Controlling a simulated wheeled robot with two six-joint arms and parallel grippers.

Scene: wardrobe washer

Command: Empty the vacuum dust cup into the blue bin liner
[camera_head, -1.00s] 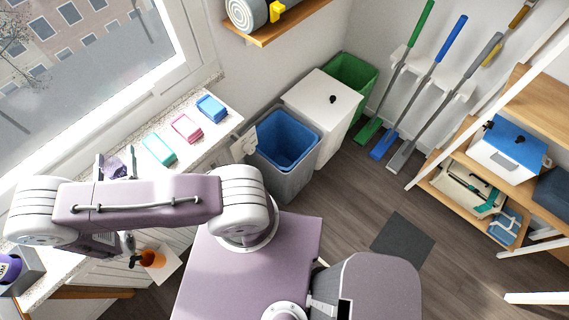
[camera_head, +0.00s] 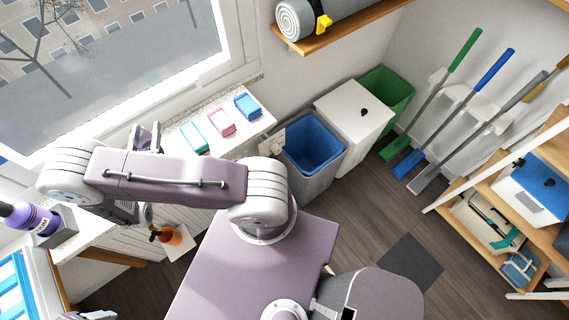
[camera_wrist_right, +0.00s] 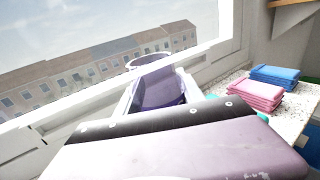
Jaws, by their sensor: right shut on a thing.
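The blue bin liner (camera_head: 316,150) lines an open grey bin (camera_head: 318,185) against the wall, right of the counter. My right gripper (camera_head: 145,139) is above the counter by the window, well left of the bin. It is shut on the dust cup, a translucent purple cup that shows between the fingers in the right wrist view (camera_wrist_right: 160,92). I cannot tell what is inside the cup. A purple vacuum body (camera_head: 30,217) lies at the far left on a grey holder (camera_head: 58,230).
Teal, pink and blue folded cloths (camera_head: 221,122) lie on the counter. A white lidded bin (camera_head: 352,110) and a green bin (camera_head: 388,98) stand right of the lined bin. Brooms (camera_head: 483,100) hang on the wall. An orange bottle (camera_head: 170,236) is below the counter. The floor is mostly clear.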

